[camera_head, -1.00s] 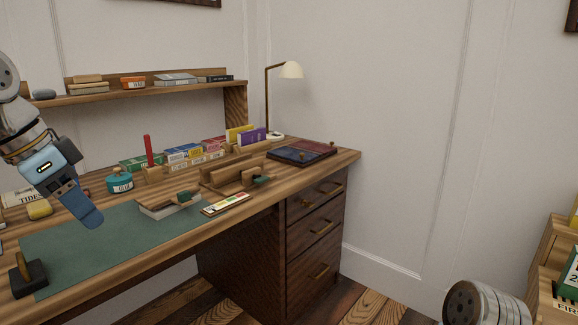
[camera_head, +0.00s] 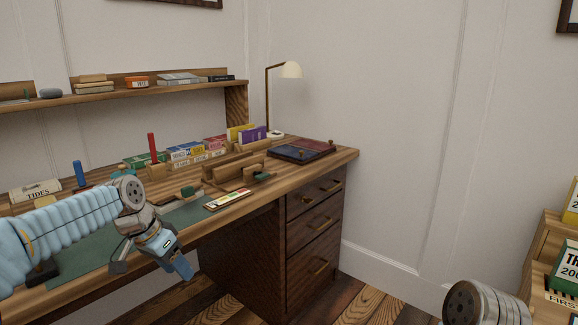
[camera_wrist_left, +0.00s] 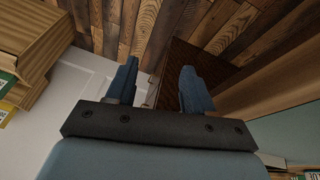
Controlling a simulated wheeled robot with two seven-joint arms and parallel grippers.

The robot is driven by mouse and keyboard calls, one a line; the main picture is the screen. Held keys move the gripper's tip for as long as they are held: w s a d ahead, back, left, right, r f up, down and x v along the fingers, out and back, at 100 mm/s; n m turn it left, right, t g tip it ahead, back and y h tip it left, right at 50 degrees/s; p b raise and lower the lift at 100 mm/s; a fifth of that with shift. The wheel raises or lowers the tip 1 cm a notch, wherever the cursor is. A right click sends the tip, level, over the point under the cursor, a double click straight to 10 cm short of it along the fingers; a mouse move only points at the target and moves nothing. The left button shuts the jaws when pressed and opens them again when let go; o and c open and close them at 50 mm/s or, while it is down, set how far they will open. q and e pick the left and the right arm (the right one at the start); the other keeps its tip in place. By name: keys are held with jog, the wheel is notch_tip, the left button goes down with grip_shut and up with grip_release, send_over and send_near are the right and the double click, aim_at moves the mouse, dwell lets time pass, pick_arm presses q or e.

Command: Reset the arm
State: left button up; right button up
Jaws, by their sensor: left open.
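My left gripper (camera_head: 180,268) is in front of the desk's near edge in the head view, its fingers angled down toward the floor. In the left wrist view the two blue fingers (camera_wrist_left: 155,88) stand apart with nothing between them; plank floor and the desk's dark side show beyond. My left arm comes in from the left and hides part of the green desk mat (camera_head: 90,258). A piece of my right arm shows at the bottom right of the head view; its gripper is out of frame.
The wooden desk (camera_head: 245,205) holds several boxes, a red post (camera_head: 153,147), a blue post (camera_head: 80,174), a dark red and blue folder (camera_head: 300,150) and a lamp (camera_head: 290,70). Drawers (camera_head: 318,225) face the open floor. Wooden crates (camera_head: 545,270) stand at the far right.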

pick_arm(q)
jog(key=s+d+f+n, duration=0.1)
jog(key=s+d+f, duration=0.15)
jog(key=f, duration=0.75)
jog(key=s+d+f+n+g, duration=0.1)
jog(key=d+f, duration=0.2)
jog(key=f, duration=0.6)
jog(key=s+d+f+n, duration=0.1)
jog(key=d+f, duration=0.2)
jog(key=f, duration=0.7)
jog(key=s+d+f+n, duration=0.2)
jog(key=s+f, duration=0.4)
jog(key=s, duration=0.4)
jog(key=s+d+f+n+g, duration=0.1)
jog(key=s+d+f+n, duration=0.1)
jog(key=s+f, duration=0.5)
jog(key=s+d, duration=0.1)
jog(key=s, duration=0.1)
jog(key=shift+s+d+f+n+h, duration=0.15)
jog(key=shift+s+d+n+h, duration=0.15)
jog(key=shift+s+h, duration=0.1)
jog(key=shift+c, duration=0.4)
